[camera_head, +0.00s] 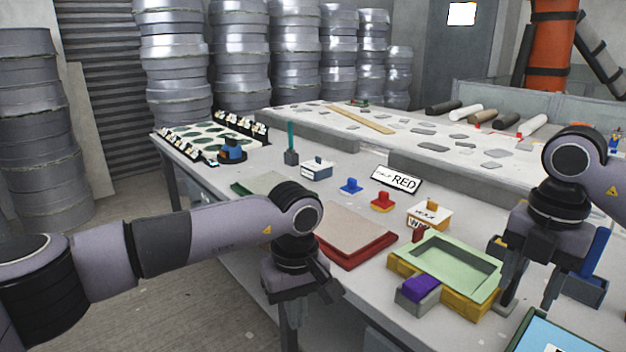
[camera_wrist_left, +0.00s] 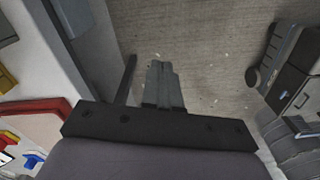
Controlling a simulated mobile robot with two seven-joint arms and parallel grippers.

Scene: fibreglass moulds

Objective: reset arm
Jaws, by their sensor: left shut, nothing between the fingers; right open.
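My left gripper (camera_head: 289,325) hangs in front of the table's near edge, pointing down. Its fingers are shut with nothing between them; in the left wrist view the closed fingers (camera_wrist_left: 161,82) show over the bare floor. My right gripper (camera_head: 527,300) is over the right part of the table, pointing down, with its fingers apart and empty. It is beside the pale green mould (camera_head: 455,262), which sits on a yellow base with a purple block (camera_head: 421,288) at its front.
The white table (camera_head: 262,163) carries a red tray (camera_head: 350,252) with a beige sheet, a RED sign (camera_head: 396,181), a WAX box (camera_head: 430,214), and small blue and red blocks. Metal drums line the back. The floor at left is free.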

